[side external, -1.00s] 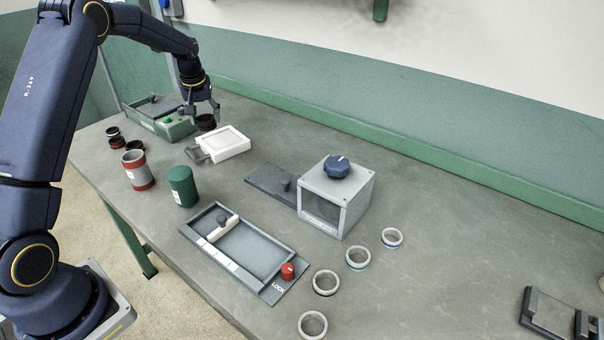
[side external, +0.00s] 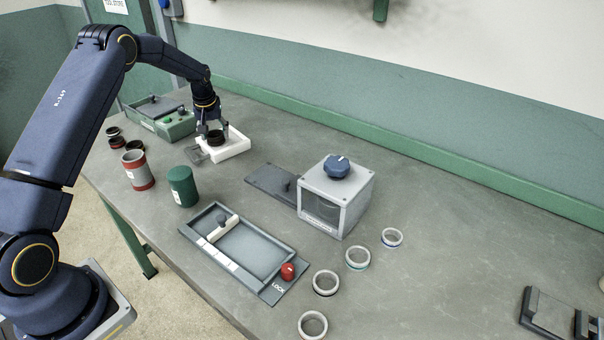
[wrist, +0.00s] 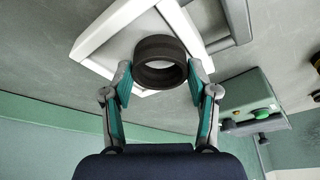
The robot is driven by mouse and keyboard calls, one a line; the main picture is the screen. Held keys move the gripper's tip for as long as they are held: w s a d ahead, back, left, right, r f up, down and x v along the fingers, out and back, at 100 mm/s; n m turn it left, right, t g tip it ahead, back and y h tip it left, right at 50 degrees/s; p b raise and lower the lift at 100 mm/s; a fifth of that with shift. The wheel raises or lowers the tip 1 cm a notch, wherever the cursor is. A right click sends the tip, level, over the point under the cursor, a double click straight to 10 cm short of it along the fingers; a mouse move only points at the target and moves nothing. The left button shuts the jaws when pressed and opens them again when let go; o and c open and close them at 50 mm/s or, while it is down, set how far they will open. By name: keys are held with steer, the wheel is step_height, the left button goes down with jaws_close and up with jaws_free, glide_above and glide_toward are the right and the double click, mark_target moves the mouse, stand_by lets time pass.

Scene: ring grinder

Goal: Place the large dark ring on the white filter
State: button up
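The large dark ring (side external: 216,137) is between the fingers of my gripper (side external: 212,132), at the left part of the white filter (side external: 238,149). In the wrist view my gripper (wrist: 160,72) has its fingertips against both sides of the dark ring (wrist: 159,50). The ring looks roughly level and covers part of the white filter's frame (wrist: 98,28). I cannot tell whether the ring touches the filter or hangs just above it.
A green box (side external: 165,122) stands behind left of the filter. Smaller rings (side external: 117,141), a red-banded cup (side external: 138,170) and a green canister (side external: 183,186) are at the left. A grey grinder box (side external: 335,195) stands to the right, with pale rings (side external: 326,282) in front.

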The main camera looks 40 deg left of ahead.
steer(key=o, duration=0.4)
steer(key=shift+r, duration=0.25)
steer(key=d+v, duration=0.1)
steer(key=v, duration=1.2)
steer(key=s+d+r+m+t+h, duration=0.15)
steer(key=s+d+r+m, duration=0.25)
steer(key=s+d+r, duration=0.8)
steer(key=s+d+f+m, duration=0.1)
steer(key=s+d, duration=0.3)
steer(key=s, duration=0.2)
steer(key=s+d+f+m+t, duration=0.1)
steer(key=s+d+m, duration=0.1)
steer(key=s+d, duration=0.2)
steer(key=s+d+f+m+h, duration=0.1)
steer(key=s+d, duration=0.3)
steer(key=s, duration=0.4)
steer(key=shift+s+d+f+m+t, duration=0.1)
steer(key=shift+d+f+m+t, duration=0.2)
steer(key=shift+m, duration=0.2)
